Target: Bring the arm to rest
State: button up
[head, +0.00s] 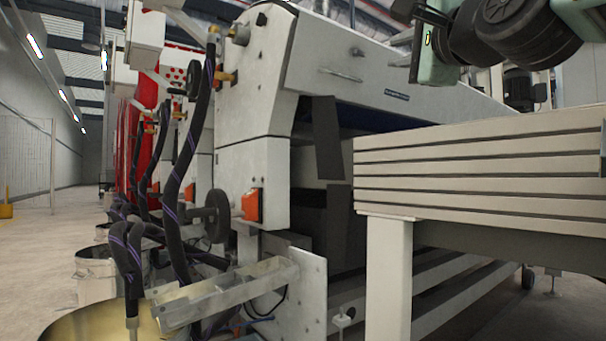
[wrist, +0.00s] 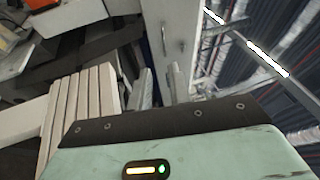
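My gripper (wrist: 161,85) shows in the wrist view as two pale grey fingers beyond a dark plate and my pale green wrist housing. There is a gap between the fingers, and I see nothing held in it. In the head view my arm is raised at the upper right, with its green and black parts partly cut off by the frame. The gripper end there points left, in front of the roller coater (head: 255,85). I cannot tell the exact distance between them.
A slatted pale conveyor table (head: 480,170) stands at the right, below my arm; its slats also show in the wrist view (wrist: 75,110). Dark hoses (head: 180,190) run down to a metal drum (head: 100,325) and a bucket (head: 95,272). Open floor (head: 35,260) lies at the left.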

jog(key=s+a+f+n+g+p, duration=0.4)
jog(key=a+n+g+p, duration=0.65)
jog(key=p, duration=1.75)
jog(key=s+d+r+n+g+h+p, duration=0.1)
jog(key=s+d+n+g+p, duration=0.2)
jog(key=s+p, duration=0.4)
jog(key=s+d+r+n+g+h+p, duration=0.2)
jog(key=s+n+p, duration=0.3)
jog(key=s+p, duration=0.3)
jog(key=s+d+r+n+g+h+p, duration=0.2)
jog(key=s+d+n+g+p, duration=0.2)
jog(key=s+p, duration=0.3)
jog(key=p, duration=0.5)
jog(key=shift+s+g, duration=0.2)
jog(key=shift+g, duration=0.15)
jog(key=shift+r, duration=0.15)
